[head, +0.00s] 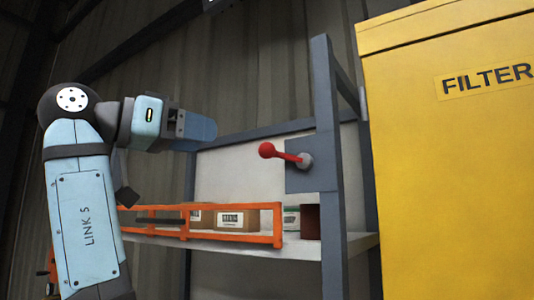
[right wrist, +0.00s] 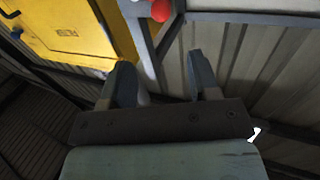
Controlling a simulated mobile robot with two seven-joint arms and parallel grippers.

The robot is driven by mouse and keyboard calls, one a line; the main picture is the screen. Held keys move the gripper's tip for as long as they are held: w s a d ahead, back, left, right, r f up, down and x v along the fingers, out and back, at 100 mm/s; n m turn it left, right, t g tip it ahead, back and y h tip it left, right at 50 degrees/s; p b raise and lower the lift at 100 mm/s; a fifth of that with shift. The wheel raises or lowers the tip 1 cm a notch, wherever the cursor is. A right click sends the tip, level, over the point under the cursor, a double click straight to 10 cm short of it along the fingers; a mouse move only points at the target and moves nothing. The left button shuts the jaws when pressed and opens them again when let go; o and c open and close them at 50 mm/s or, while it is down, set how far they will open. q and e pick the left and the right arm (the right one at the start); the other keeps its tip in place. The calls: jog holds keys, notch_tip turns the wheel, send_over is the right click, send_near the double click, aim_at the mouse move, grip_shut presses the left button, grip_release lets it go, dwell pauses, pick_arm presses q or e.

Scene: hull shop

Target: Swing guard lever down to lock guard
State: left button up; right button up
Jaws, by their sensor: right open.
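The guard lever (head: 284,155) is a red arm with a round red knob at its left end. It points left and slightly up from a grey pivot on a blue-grey plate (head: 305,180) on the shelf post. The orange guard (head: 230,237) runs across the front of the shelf below it. My right gripper (head: 205,130) is left of and slightly above the knob, apart from it. In the right wrist view my right gripper (right wrist: 158,62) is open and empty. The red knob (right wrist: 160,10) shows there at the top edge, beyond the fingertips. My left gripper is not in view.
Cardboard boxes (head: 236,219) and a small green-and-white box (head: 291,220) stand on the white shelf (head: 345,243). A large yellow filter cabinet (head: 450,150) stands right of the post. The space between gripper and knob looks clear.

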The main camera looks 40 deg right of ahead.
aim_at(260, 148)
jog(key=d+p, duration=0.1)
jog(key=d, duration=1.2)
jog(key=shift+w, duration=0.1)
jog(key=shift+d, duration=0.4)
grip_shut()
jog(key=shift+f, duration=0.1)
